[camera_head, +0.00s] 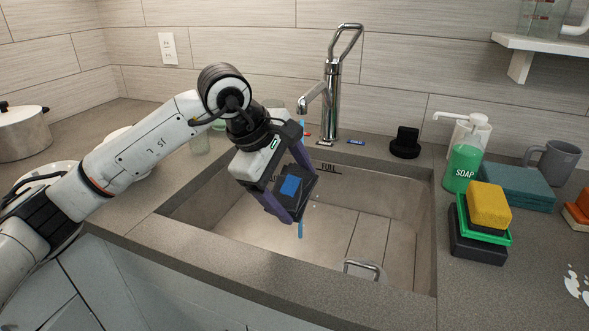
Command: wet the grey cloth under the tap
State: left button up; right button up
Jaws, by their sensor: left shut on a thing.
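My left gripper (302,200), with purple fingers, hangs over the sink below the tap and is shut on a dark grey folded piece, seemingly the grey cloth (307,182). A bright blue patch shows on the cloth's face; I cannot tell whether it is water. The chrome tap (331,95) stands behind the sink. A thin blue water stream (301,131) falls from its spout, passes out of sight at the gripper and shows again below it. Whether the stream strikes the cloth or passes behind it is hidden. My right gripper is not in view.
A pot (22,132) stands far left.

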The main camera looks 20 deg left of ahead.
aim_at(302, 200)
pick_arm(q)
jog(key=shift+s+d+r+p, duration=0.2)
jog(key=shift+s+d+r, duration=0.05)
jog(key=shift+s+r, duration=0.65)
jog(key=shift+s+d+r+p, duration=0.25)
jog(key=shift+s+r, duration=0.45)
jog(key=shift+s, duration=0.3)
jog(key=shift+f, duration=0.1)
